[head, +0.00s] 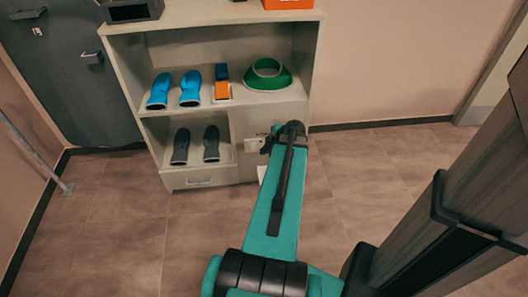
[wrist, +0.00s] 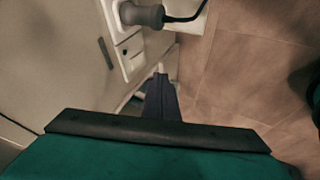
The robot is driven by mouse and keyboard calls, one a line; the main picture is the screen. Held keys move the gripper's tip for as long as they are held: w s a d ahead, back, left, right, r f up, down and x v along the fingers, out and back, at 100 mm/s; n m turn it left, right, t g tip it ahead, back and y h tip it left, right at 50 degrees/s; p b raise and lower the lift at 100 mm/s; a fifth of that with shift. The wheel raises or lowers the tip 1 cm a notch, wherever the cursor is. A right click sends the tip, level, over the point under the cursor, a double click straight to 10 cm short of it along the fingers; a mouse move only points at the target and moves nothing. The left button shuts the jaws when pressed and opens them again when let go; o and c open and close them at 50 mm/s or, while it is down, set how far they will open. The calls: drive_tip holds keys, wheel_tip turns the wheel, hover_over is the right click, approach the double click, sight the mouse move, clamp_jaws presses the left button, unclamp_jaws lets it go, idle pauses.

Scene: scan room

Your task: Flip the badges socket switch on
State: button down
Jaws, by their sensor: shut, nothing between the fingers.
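A white socket panel (wrist: 131,66) is fixed to a pale cabinet side in the wrist view, with a grey plug (wrist: 143,15) and black cable at its upper end. A small dark mark sits on the panel below the plug; I cannot tell whether it is the switch or how it is set. My gripper (wrist: 162,80) is shut and empty, its fingertips just below and right of the panel; contact cannot be told. In the head view, a small white fitting (head: 254,145) shows at the shelf unit's lower right, and my arm hides the gripper. No badges label is readable.
The shelf unit (head: 222,109) holds blue boots (head: 190,88), dark boots (head: 211,143), an orange and blue item (head: 222,82) and a green ring-shaped item (head: 268,75). A grey door (head: 65,85) stands left. The tiled floor (head: 370,170) is clear to the right.

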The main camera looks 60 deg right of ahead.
sight(256, 150)
drive_tip(key=shift+w+d+f+b, duration=0.35)
drive_tip(key=shift+w+d+f, duration=0.4)
drive_tip(key=shift+w+f, duration=0.4)
drive_tip(key=shift+w+d+f+b, duration=0.35)
drive_tip(key=shift+w+d+f, duration=0.35)
drive_tip(key=shift+w+f, duration=0.45)
drive_tip(key=shift+w+d+f+b, duration=0.35)
drive_tip(key=shift+w+d+f, duration=0.4)
drive_tip(key=shift+w+f, duration=0.4)
drive_tip(key=shift+s+f, duration=0.1)
drive_tip(key=shift+w+a+f+b, duration=0.1)
drive_tip(key=shift+w+b, duration=0.1)
drive_tip(key=shift+b, duration=0.25)
